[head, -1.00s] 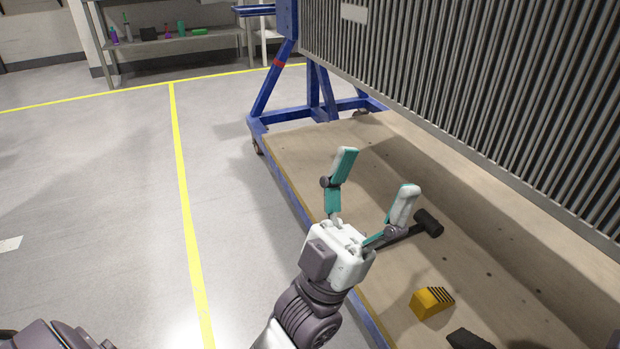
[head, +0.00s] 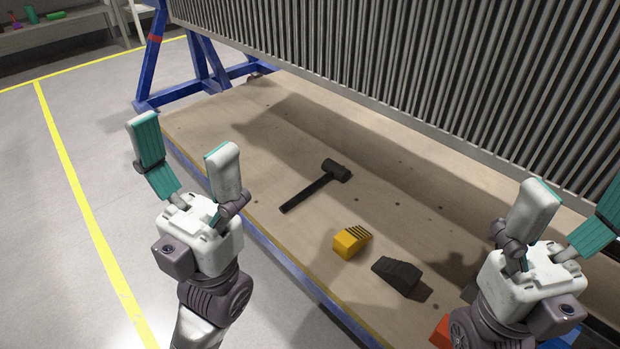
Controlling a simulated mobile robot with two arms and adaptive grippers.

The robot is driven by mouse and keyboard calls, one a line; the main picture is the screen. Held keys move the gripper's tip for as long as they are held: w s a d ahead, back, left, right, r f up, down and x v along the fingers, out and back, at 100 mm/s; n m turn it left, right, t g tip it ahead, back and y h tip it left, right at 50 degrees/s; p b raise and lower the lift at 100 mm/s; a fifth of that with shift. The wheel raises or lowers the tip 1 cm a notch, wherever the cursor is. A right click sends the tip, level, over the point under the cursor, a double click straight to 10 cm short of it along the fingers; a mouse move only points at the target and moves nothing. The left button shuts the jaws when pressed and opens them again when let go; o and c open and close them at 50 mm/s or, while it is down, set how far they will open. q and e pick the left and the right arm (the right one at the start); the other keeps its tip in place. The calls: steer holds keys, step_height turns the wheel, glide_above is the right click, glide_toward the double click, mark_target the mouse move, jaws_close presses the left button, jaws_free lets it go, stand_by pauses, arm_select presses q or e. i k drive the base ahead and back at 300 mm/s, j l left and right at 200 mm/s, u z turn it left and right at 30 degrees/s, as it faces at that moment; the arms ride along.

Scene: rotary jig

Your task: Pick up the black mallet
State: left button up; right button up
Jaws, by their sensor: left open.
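The black mallet (head: 325,180) lies flat on the wooden platform (head: 270,130), its head at the upper right and its handle pointing to the lower left. It is fully in view and nothing touches it. My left gripper (head: 184,140) is open and empty, left of the mallet and over the platform's front edge. My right gripper (head: 572,205) shows at the right edge, fingers spread with nothing between them, well right of the mallet; one of its fingers is cut off by the frame.
A yellow wedge block (head: 349,243) and a black wedge block (head: 398,274) lie right of the mallet's handle. A red object (head: 441,331) is partly hidden by my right arm. A ribbed panel (head: 400,70) rises behind the platform. A blue frame (head: 152,60) stands at its left end.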

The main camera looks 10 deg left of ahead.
mark_target(332, 169)
steer(key=i+j+z, duration=0.2)
steer(key=i+j, duration=0.15)
steer(key=j, duration=0.3)
steer(key=i+j+z, duration=0.1)
steer(key=j, duration=0.25)
steer(key=i+j+z, duration=0.1)
steer(key=j, duration=0.3)
steer(key=i+j+z, duration=0.1)
steer(key=j, duration=0.25)
steer(key=i+j, duration=0.25)
steer(key=j, duration=0.15)
steer(key=i+j+z, duration=0.15)
steer(key=j, duration=0.2)
